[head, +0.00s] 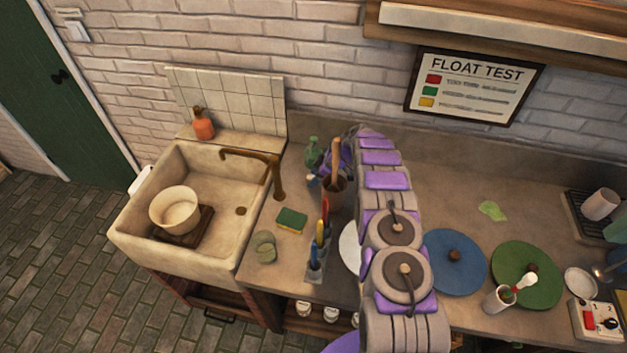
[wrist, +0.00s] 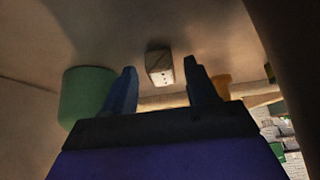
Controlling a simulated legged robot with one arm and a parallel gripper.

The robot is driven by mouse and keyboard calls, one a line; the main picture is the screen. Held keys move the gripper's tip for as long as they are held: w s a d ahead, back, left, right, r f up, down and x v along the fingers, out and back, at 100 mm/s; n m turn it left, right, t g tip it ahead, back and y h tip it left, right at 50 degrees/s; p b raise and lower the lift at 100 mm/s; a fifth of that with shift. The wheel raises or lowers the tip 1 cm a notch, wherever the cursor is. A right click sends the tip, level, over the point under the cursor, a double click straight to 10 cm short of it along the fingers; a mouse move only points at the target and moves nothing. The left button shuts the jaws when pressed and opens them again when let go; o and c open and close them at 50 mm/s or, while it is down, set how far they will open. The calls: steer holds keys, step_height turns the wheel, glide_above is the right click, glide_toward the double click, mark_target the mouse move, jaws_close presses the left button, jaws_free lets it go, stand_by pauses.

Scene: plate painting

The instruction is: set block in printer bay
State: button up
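My gripper (wrist: 160,82) shows in the wrist view with its two dark fingers spread apart and nothing held between them. A green rounded object (wrist: 86,97) is left of the left finger, and an orange-brown one (wrist: 222,88) is partly behind the right finger. In the head view my arm reaches over the counter to the back, near a green bottle (head: 312,150) and a brown crock (head: 334,190). I cannot pick out the block or printer bay with certainty.
A sink (head: 128,236) holding a white bowl (head: 174,208) is at left. A green sponge (head: 291,220) and a stand of coloured tools (head: 316,268) are left of my arm. Blue (head: 455,262) and green (head: 527,275) plates lie right. The counter behind them is mostly clear.

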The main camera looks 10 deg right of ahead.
mark_target(307, 177)
steer(key=shift+a, duration=0.55)
steer(key=c, duration=0.5)
steer(key=shift+d, duration=0.6)
jaws_close()
steer(key=shift+a, duration=0.15)
steer(key=shift+a+r, duration=0.1)
steer(key=shift+a, duration=0.05)
steer(key=shift+a+r, duration=0.1)
steer(key=shift+r, duration=0.55)
steer(key=shift+d+r+p, duration=0.2)
steer(key=shift+r+p, duration=0.15)
steer(key=shift+r, duration=0.8)
steer(key=s+d, duration=0.2)
steer(key=d, duration=0.3)
steer(key=s+d+p, duration=0.1)
steer(key=s+d, duration=0.1)
steer(key=d, duration=0.4)
steer(key=s+d, duration=0.3)
steer(key=d, duration=0.2)
steer(key=shift+d+f, duration=0.1)
steer(key=shift+d, duration=0.25)
